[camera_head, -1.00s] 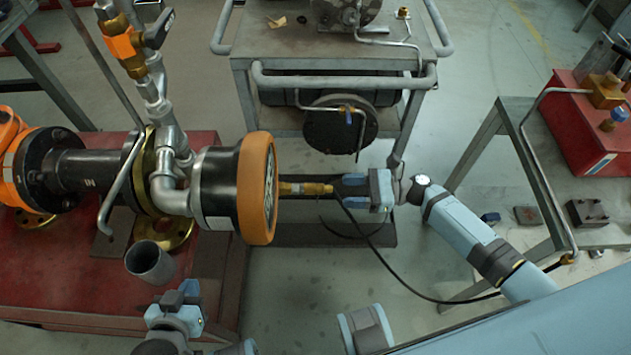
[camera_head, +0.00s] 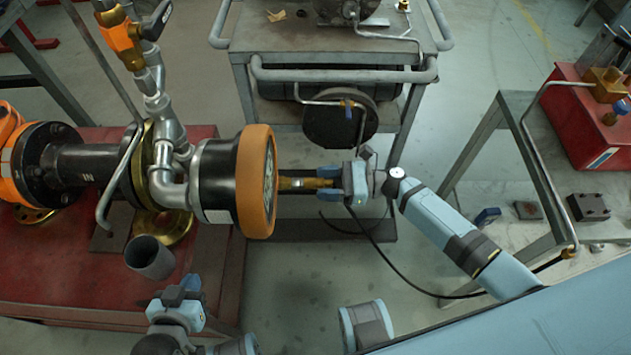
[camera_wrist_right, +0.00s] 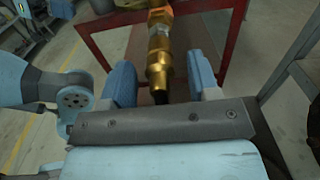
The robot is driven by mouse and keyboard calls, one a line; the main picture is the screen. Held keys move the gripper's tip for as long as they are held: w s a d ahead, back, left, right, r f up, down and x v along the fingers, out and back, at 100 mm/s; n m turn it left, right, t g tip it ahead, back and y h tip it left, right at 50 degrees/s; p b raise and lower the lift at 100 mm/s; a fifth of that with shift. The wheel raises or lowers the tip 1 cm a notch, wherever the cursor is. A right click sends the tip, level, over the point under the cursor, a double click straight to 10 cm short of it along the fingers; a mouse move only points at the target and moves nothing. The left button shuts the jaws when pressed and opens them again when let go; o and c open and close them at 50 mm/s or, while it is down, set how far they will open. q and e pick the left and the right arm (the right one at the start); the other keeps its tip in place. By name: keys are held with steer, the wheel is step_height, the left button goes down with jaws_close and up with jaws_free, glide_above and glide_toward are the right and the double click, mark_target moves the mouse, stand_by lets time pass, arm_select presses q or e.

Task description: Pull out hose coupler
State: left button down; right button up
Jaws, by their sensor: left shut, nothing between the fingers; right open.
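The brass hose coupler (camera_head: 305,183) sticks out to the right from the orange-rimmed round end (camera_head: 257,182) of the valve assembly. A black hose (camera_head: 385,257) hangs from it and runs to the lower right. My right gripper (camera_head: 328,182) is open at the coupler's hose end. In the right wrist view the coupler (camera_wrist_right: 159,55) stands between the two blue fingers (camera_wrist_right: 160,82), with visible gaps on both sides. My left gripper (camera_head: 182,290) is shut and empty at the lower left, near the grey pipe stub on the red table.
The red table (camera_head: 70,285) carries the valve assembly and an open grey pipe stub (camera_head: 150,257). A grey metal cart (camera_head: 335,45) stands behind my right gripper. A grey-framed bench (camera_head: 500,250) with a red box (camera_head: 590,135) is at right.

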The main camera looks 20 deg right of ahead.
steer(key=shift+x, duration=1.35)
steer(key=shift+a, duration=0.1)
stand_by(0.4)
jaws_close()
steer(key=shift+s, duration=0.1)
steer(key=shift+d+p, duration=0.3)
steer(key=shift+d, duration=0.15)
steer(key=shift+p+v, duration=0.3)
steer(key=shift+v, duration=2.35)
